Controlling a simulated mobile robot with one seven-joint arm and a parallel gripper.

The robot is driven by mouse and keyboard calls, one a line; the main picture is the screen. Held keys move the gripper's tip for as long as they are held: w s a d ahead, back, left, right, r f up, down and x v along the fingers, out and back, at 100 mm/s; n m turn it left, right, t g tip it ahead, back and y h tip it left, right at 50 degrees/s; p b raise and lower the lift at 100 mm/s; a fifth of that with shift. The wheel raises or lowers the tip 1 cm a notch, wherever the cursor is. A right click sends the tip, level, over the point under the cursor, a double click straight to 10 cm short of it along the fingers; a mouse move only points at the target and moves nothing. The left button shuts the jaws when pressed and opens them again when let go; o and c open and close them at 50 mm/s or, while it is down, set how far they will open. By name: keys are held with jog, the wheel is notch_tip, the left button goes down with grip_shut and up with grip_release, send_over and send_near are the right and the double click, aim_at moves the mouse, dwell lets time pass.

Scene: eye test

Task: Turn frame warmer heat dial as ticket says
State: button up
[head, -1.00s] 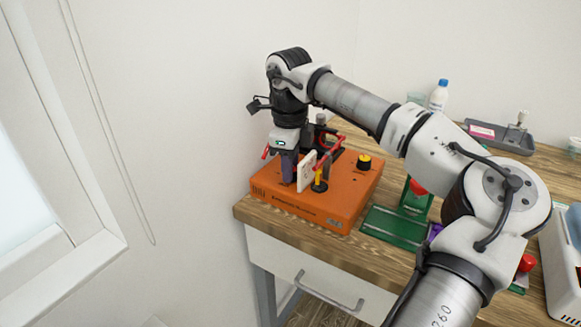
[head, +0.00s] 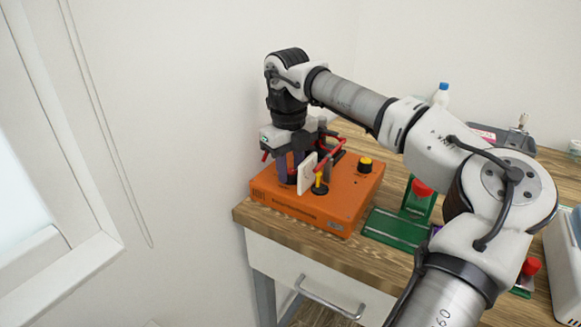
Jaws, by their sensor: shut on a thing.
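The orange warmer box (head: 325,214) sits at the left front corner of the wooden bench. My gripper (head: 291,172) points down over its left part, fingers low near the top face. It is shut on what looks like a dark knob (head: 292,179), mostly hidden by the fingers and a white card. The white card (head: 306,174), perhaps the ticket, stands upright just right of the fingers; I cannot read any writing on it. A black knob with a yellow top (head: 365,164) stands apart at the box's back right. Dial marks are too small to read.
Green fixtures (head: 397,228) stand right of the box. A white bottle (head: 441,95) is at the back. A wall stands close on the left.

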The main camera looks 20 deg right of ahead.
aim_at(289, 172)
dwell(0.3)
jog(key=o, duration=1)
jog(key=r, duration=1.4)
jog(key=shift+s+a, duration=0.1)
jog(key=shift+a, duration=0.1)
jog(key=shift+f, duration=0.1)
